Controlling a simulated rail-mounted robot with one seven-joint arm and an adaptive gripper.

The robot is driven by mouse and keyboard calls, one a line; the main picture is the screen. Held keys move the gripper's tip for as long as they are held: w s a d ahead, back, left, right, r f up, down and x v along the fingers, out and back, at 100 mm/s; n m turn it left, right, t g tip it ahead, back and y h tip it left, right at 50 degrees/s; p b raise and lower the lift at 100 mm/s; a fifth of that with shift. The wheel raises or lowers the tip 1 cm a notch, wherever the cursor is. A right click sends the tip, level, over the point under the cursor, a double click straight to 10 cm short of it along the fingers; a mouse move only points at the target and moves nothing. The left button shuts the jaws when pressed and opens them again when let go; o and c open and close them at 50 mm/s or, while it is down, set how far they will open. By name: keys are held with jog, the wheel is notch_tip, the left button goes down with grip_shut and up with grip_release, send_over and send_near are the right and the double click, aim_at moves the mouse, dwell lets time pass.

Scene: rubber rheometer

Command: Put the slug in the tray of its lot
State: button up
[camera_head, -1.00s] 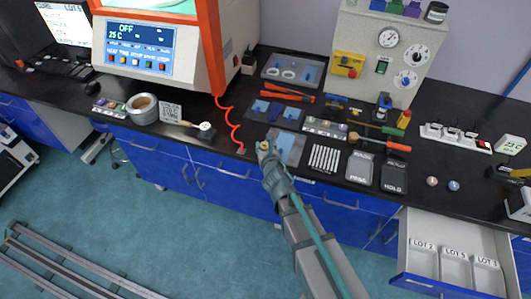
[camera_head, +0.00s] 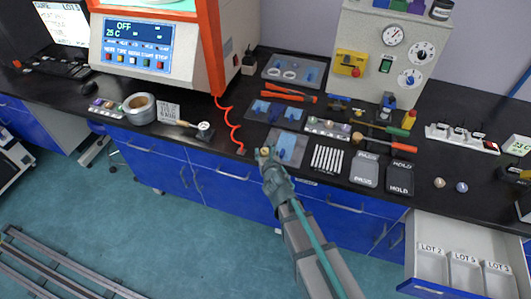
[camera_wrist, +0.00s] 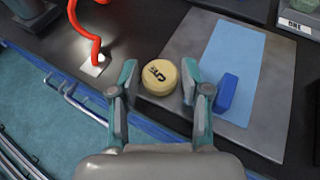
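The slug (camera_wrist: 160,77) is a pale yellow disc with a dark mark on top that I cannot read surely. It also shows in the head view (camera_head: 264,150) at the bench's front edge, by a grey plate. My gripper (camera_wrist: 158,72) is over the front edge, with its fingers on either side of the slug. A small gap shows between each finger and the slug. In the head view my gripper (camera_head: 267,158) partly hides the slug. The lot trays, LOT 2 (camera_head: 431,266), LOT 5 (camera_head: 464,272) and LOT 3 (camera_head: 497,281), sit in an open drawer (camera_head: 415,229) at lower right.
The grey plate (camera_wrist: 185,60) with a light blue sheet (camera_wrist: 232,62) and a blue block (camera_wrist: 227,93) lies right of the slug. A red coiled hose (camera_wrist: 88,38) is at left. PASS (camera_head: 364,170) and HOLD (camera_head: 400,178) trays lie on the bench towards the drawer.

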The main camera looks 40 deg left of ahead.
jog(key=shift+r, duration=0.2)
jog(key=p+v, duration=0.1)
jog(key=v, duration=1)
jog(key=shift+r+p, duration=0.2)
jog(key=shift+p, duration=0.1)
jog(key=o, duration=0.4)
jog(key=shift+s+d, duration=0.3)
jog(key=shift+d, duration=0.05)
jog(key=shift+w, duration=0.15)
